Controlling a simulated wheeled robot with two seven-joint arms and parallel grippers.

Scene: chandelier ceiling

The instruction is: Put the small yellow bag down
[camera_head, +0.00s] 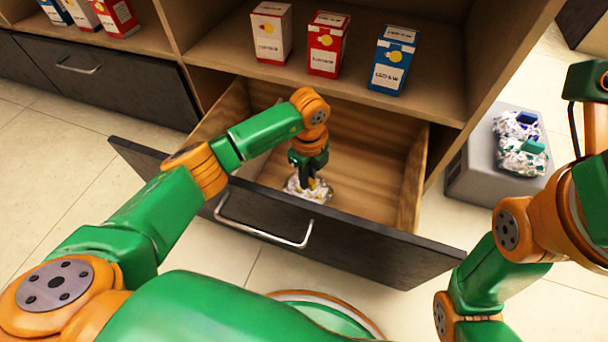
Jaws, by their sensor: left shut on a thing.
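The small yellow bag (318,185) shows as a yellow patch with crinkled white and clear wrapping at my left gripper's tip. My left gripper (309,181) reaches down into the open drawer (365,180) and is shut on the bag. The bag is low in the drawer, near its front panel. I cannot tell whether it touches the drawer floor. The gripper hides part of the bag. My right arm is at the right edge, and its gripper is not clearly seen.
The drawer's dark front has a metal handle (262,233). Boxes, white (271,32), red (326,45) and blue (392,60), stand on the shelf above. A grey block (480,170) at the right bears two wrapped bags, one blue (527,119) and one green (524,148). The drawer's right side is empty.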

